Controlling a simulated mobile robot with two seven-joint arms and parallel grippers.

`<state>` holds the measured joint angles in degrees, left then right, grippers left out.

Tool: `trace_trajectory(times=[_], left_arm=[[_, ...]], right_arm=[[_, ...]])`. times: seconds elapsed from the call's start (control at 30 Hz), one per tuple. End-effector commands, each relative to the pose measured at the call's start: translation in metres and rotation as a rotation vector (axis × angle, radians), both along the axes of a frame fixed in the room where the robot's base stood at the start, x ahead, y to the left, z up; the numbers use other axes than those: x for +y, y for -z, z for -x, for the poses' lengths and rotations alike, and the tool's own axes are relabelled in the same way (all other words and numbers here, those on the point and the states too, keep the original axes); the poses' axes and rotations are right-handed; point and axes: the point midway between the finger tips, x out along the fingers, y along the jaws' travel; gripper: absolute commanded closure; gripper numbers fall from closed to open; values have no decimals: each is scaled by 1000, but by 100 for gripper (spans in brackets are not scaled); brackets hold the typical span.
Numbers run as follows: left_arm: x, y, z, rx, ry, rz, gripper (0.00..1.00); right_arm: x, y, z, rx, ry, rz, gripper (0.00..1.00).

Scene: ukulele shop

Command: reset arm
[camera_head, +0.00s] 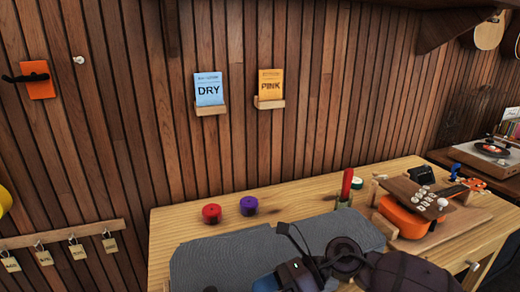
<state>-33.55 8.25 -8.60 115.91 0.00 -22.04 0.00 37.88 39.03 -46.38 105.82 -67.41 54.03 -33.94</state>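My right arm comes in from the bottom right, dark and bulky, over the front of the wooden workbench (180,217). My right gripper (289,231) is above the grey mat (215,262). Its thin black fingers point up and left. I see nothing clearly held between them, and their gap is too small to judge. My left arm and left gripper are out of view.
A red pot (211,213) and a purple pot (249,205) stand behind the mat. A red-handled tool (347,184) stands upright. An orange ukulele (405,218) lies in a wooden holder at right. DRY (209,90) and PINK (270,85) packets sit on wall ledges.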

Motion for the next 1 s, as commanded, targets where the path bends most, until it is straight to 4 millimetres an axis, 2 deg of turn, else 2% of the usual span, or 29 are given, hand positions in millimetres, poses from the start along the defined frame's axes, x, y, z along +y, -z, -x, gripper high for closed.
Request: trace_trajectory(times=[0.1, 0.23, 0.37, 0.47, 0.67, 0.77, 0.87, 1.0], left_arm=[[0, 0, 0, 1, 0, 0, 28], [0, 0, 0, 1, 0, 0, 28], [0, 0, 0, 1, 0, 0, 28], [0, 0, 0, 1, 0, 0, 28], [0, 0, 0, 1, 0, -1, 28], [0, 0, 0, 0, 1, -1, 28], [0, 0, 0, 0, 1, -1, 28], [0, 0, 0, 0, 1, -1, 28]], right_arm=[[8, -5, 6, 210, 153, -176, 21], [3, -10, 3, 444, 326, -351, 21], [-13, -7, -5, 688, 506, -516, 21], [-32, 2, -11, 880, 646, -638, 21], [-86, 41, -16, 1269, 933, -874, 21], [-118, 69, -10, 1465, 1077, -990, 21], [-150, 101, 4, 1658, 1221, -1106, 21], [-195, 150, 38, 1923, 1419, -1275, 21]])
